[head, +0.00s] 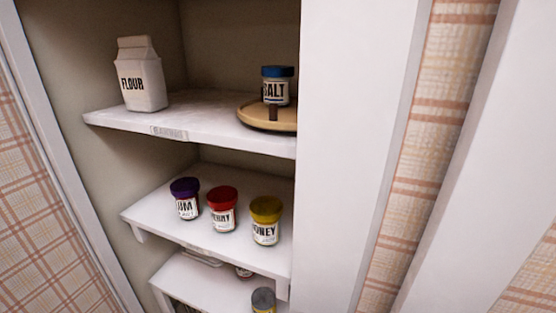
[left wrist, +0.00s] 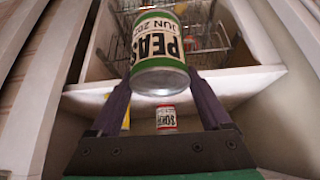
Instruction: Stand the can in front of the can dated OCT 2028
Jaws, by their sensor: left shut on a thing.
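In the left wrist view, my left gripper (left wrist: 160,88) is shut on a green-and-white can (left wrist: 158,52) between its two dark fingers. Its label reads PEAS with a JUN date; the last digit of the year cannot be read. A smaller red-and-white can (left wrist: 166,118) stands beyond and below it, its lettering too small to read surely. A yellow thing (left wrist: 126,118) shows partly behind the left finger. In the head view, a grey-topped yellow can (head: 263,300) stands on the lowest visible shelf. I see no OCT 2028 date. Neither gripper shows in the head view.
The middle shelf (head: 145,213) holds purple-lidded (head: 186,198), red-lidded (head: 222,209) and yellow-lidded (head: 265,221) jars. Above are a flour bag (head: 141,78) and a salt jar (head: 276,86) on a round wooden tray (head: 252,120). A wire basket (left wrist: 207,38) shows in the left wrist view.

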